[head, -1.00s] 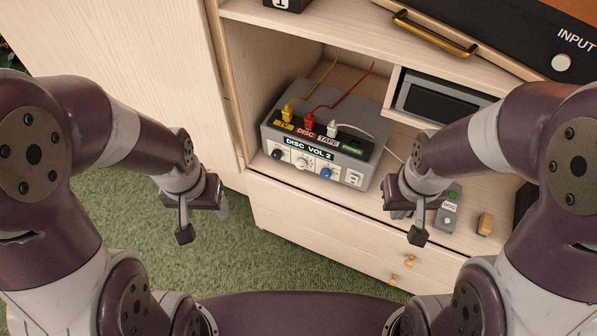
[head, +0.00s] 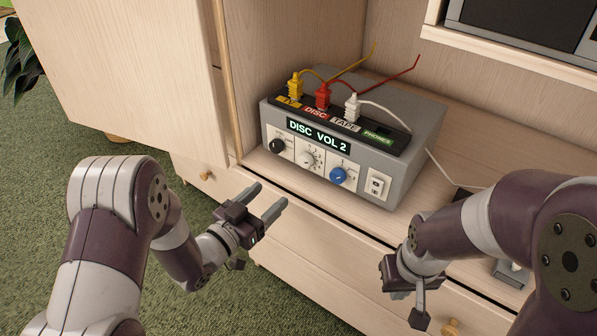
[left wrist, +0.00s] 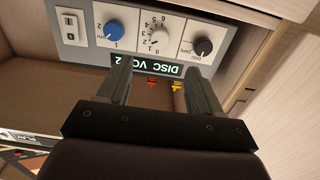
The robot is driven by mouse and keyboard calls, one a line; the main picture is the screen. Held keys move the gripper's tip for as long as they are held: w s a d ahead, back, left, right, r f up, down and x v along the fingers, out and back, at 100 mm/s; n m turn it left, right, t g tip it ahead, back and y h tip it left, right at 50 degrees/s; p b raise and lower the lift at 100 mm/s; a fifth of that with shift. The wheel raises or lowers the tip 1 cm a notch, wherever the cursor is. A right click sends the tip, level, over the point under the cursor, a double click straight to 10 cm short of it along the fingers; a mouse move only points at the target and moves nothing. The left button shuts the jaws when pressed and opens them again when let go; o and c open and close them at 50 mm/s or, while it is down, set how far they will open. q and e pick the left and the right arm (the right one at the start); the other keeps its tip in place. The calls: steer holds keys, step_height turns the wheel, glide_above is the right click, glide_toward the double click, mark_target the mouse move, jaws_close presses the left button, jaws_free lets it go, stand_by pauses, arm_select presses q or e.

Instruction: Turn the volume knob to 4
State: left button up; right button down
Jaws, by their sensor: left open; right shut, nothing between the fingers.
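The grey selector box (head: 400,165) stands on the cabinet shelf; its display (head: 318,134) reads "DISC VOL 2". Its front carries a black knob (head: 278,146), a pale numbered knob (head: 309,158) and a blue knob (head: 338,176). In the left wrist view the box is upside down, with the pale knob (left wrist: 158,38) between the blue knob (left wrist: 113,30) and the black knob (left wrist: 203,47). My left gripper (head: 268,196) is open and empty, in front of and below the knobs, not touching them. My right gripper (head: 392,288) is shut and empty, low at the right.
Yellow, red and white plugs (head: 352,107) stand on top of the box with cables behind. A rocker switch (head: 376,185) is right of the blue knob. Drawers with a wooden knob (head: 207,175) lie below the shelf.

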mark_target(303, 164)
arm_select(q)
steer(key=b+x, duration=0.4)
steer(key=x, duration=0.8)
steer(key=shift+r, duration=0.1)
steer(key=shift+w+d+r, duration=0.1)
steer(key=shift+w+d, duration=0.05)
steer(key=shift+w, duration=0.05)
steer(key=c, duration=1.1)
steer(key=shift+o, duration=0.2)
